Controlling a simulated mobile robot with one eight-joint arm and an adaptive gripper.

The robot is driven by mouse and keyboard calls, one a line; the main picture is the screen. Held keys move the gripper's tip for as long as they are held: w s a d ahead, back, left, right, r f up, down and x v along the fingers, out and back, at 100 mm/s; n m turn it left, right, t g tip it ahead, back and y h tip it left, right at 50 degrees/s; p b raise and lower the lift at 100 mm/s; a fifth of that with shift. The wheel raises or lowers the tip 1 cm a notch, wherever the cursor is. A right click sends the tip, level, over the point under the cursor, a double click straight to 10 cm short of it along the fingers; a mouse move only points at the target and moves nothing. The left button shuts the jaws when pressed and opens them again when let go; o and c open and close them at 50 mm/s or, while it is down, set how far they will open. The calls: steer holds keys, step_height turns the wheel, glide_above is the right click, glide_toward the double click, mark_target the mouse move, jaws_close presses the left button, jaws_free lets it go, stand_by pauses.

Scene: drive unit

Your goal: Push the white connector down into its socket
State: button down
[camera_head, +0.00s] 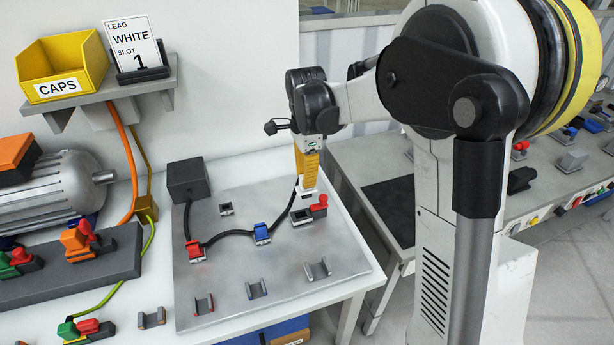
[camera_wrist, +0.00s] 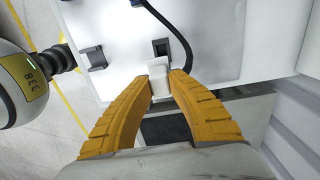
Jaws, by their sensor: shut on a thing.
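My gripper (camera_head: 307,176) has yellow fingers shut on the white connector (camera_head: 307,192). In the wrist view the fingertips (camera_wrist: 163,74) hold the white connector (camera_wrist: 158,82) from both sides. In the head view it hangs just behind a socket (camera_head: 302,216) with a red lever (camera_head: 319,206), and looks to be above the plate. Another dark-centred empty socket (camera_head: 226,209) lies further left. In the wrist view a dark-centred socket (camera_wrist: 161,46) shows just beyond the connector; I cannot tell which one it is. A black cable runs down beside the connector.
The grey plate (camera_head: 235,285) also bears a red connector (camera_head: 195,250), a blue connector (camera_head: 262,234), a black box (camera_head: 188,180) and several grey clips. A card (camera_head: 135,45) reads LEAD WHITE SLOT 1. A motor (camera_head: 55,185) stands left.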

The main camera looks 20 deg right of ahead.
mark_target(300, 188)
steer(key=shift+w+a+f+b, duration=0.15)
steer(key=shift+a+f+b, duration=0.2)
steer(key=shift+f, duration=0.3)
steer(key=shift+w+a+f+b, duration=0.1)
steer(key=shift+f+b, duration=0.4)
steer(key=shift+f, duration=0.2)
steer(key=shift+w+a+f+b, duration=0.15)
steer(key=shift+a+f+b, duration=0.2)
steer(key=shift+f, duration=0.3)
steer(key=shift+d, duration=0.1)
steer(key=shift+f+b, duration=1.05)
steer(key=shift+f, duration=0.35)
steer(key=shift+f, duration=0.25)
steer(key=shift+f+b, duration=1.15)
steer(key=shift+f, duration=0.25)
steer(key=shift+f, duration=0.15)
steer(key=c, duration=1.2)
jaws_free()
steer(key=shift+c, duration=0.2)
